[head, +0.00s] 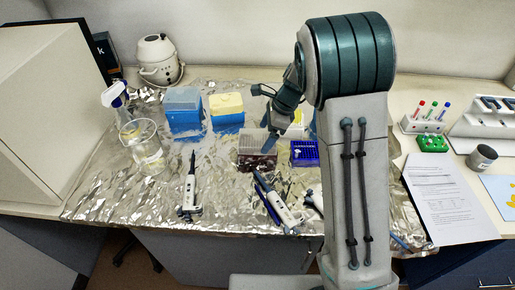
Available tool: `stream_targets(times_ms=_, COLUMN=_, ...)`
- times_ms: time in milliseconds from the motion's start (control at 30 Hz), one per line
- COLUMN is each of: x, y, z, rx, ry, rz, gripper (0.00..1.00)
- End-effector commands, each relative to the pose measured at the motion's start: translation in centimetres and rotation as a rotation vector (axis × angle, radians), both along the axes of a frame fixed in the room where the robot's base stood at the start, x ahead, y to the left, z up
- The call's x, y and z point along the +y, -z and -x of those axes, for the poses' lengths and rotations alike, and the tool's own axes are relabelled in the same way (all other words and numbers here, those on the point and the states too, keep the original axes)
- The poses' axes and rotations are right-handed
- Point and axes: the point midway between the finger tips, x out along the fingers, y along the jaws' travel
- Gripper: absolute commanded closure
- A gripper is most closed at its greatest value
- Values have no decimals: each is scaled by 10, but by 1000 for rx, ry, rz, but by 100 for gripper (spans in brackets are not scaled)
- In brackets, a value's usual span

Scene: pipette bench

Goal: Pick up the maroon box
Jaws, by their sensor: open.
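The maroon box (257,161) sits on the foil-covered bench, with a pale, see-through upper part and a dark maroon lower part. My gripper (268,143) is above and at the right side of the box, pointing down, and it is open. Its fingers overlap the box in the picture. I cannot tell whether they touch it. Part of the box's upper right is hidden behind the gripper.
A blue box (305,153) stands just right of the maroon box. Behind are a blue tip box (183,110) and a yellow-lidded box (227,112). Pipettes (189,190) lie in front. A beaker (146,150) and spray bottle (117,97) stand left. Foil (130,195) is bare at front left.

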Motion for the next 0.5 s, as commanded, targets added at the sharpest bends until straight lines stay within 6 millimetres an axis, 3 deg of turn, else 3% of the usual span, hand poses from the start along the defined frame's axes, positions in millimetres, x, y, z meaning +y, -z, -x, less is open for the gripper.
stream_targets(times_ms=267, x=7, y=20, z=0, rx=2, ry=-1, rz=1, gripper=10)
stream_targets(times_ms=500, x=15, y=51, z=-2, rx=4, ry=-2, rz=1, gripper=10)
